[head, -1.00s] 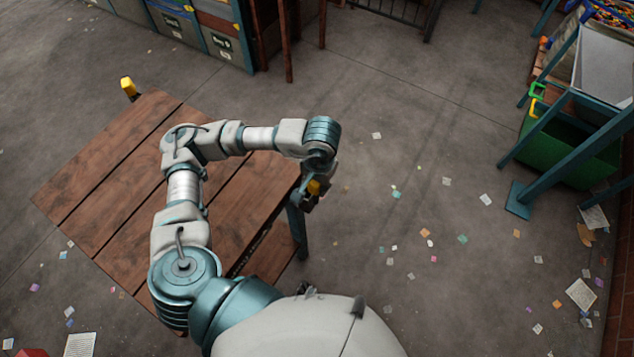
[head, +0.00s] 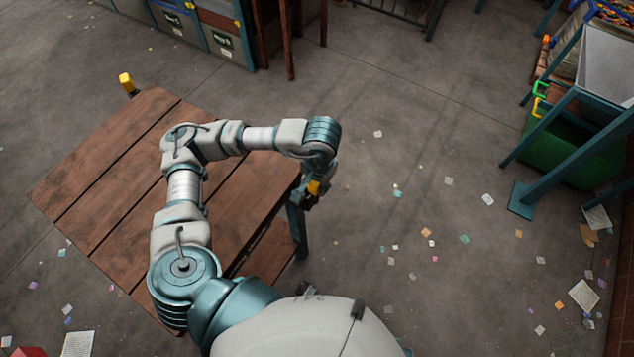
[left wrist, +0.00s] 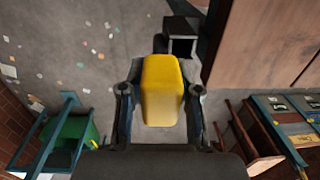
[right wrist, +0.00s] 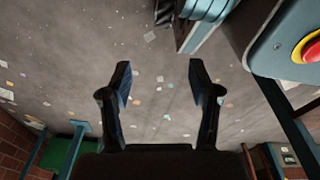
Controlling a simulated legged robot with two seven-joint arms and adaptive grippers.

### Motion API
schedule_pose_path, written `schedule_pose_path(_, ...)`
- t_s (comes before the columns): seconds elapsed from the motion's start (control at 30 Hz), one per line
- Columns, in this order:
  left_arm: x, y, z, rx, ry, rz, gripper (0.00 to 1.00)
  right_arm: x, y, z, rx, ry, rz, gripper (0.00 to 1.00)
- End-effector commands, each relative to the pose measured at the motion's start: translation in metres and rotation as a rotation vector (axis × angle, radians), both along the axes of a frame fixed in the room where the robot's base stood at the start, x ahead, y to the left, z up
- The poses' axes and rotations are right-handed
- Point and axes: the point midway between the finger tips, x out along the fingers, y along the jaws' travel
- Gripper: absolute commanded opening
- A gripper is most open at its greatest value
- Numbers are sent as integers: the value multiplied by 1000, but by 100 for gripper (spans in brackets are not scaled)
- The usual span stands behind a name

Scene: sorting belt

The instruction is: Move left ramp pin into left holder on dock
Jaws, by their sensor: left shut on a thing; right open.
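A yellow-topped pin (head: 314,187) is held by my left gripper (head: 312,198) just off the right edge of the wooden-topped platform. In the left wrist view the pin's yellow block (left wrist: 162,90) sits between both fingers, which are shut on it. A second yellow-topped pin (head: 126,82) stands at the platform's far left corner. I cannot make out the dock's left holder for certain.
The plank platform (head: 112,195) lies under and left of my left arm. A teal-legged stand (head: 520,200) and green bin (head: 575,150) are at the right. Cabinets (head: 205,35) stand at the back. A red button (right wrist: 312,48) is near my right gripper. The paper-littered floor between is open.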

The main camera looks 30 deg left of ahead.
Motion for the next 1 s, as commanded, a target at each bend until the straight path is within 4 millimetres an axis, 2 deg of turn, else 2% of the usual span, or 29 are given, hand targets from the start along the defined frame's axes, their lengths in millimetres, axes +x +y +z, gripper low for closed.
schedule_pose_path(1.0, 0, 0, -15, 1, -1, 1, 0, 28, 5, 28, 3, -16, -6, 62)
